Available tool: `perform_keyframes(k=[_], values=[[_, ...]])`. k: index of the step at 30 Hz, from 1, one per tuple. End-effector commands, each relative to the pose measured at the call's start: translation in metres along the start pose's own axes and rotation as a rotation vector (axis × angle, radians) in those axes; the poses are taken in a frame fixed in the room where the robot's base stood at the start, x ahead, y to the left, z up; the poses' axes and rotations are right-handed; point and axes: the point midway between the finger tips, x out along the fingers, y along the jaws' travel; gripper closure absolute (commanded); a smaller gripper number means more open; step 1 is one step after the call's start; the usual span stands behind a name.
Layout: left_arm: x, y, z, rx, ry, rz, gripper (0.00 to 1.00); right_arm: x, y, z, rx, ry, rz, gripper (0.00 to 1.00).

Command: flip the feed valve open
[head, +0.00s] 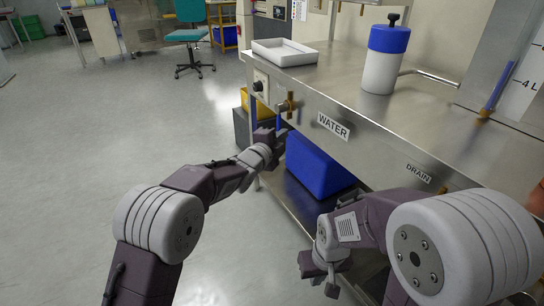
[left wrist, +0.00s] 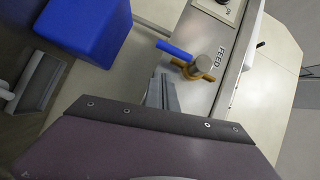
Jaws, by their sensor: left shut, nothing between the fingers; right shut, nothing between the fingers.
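The feed valve is a brass fitting (head: 291,104) on the bench's front panel near its left end. Its blue lever (head: 279,122) hangs down in the head view. In the left wrist view the blue lever (left wrist: 174,48) sticks out from the brass body (left wrist: 203,65), beside the FEED label (left wrist: 221,58). My left gripper (head: 278,136) is shut and empty, just below the lever; its fingers (left wrist: 162,90) show a small gap from the lever in the wrist view. My right gripper (head: 322,280) is shut and empty, low in front of the bench.
The steel bench (head: 350,105) carries a white tray (head: 285,52) and a blue-topped white canister (head: 383,62). Another blue-handled valve (head: 496,90) stands at the right. A blue bin (head: 316,166) sits on the lower shelf. The floor (head: 90,150) at left is clear.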

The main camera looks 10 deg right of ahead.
Motion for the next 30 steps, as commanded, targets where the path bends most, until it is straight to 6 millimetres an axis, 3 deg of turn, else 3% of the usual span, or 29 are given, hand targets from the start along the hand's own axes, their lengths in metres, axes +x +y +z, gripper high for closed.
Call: perform_keyframes(k=[5,18,28,30], values=[[-0.018,0.0,0.001,-0.001,-0.001,0.002,1.0,-0.007,0.0,-0.001,0.0,0.001,0.0,1.0],[-0.091,0.009,0.001,0.001,-0.001,0.0,1.0,-0.029,-0.001,-0.003,0.0,0.0,0.0,1.0],[-0.1,0.012,0.002,0.001,0.0,-0.002,1.0,-0.029,-0.001,-0.003,0.0,0.0,0.0,1.0],[-0.101,0.005,0.007,0.0,-0.011,-0.006,1.0,-0.034,-0.001,-0.004,0.0,0.0,0.0,1.0]])
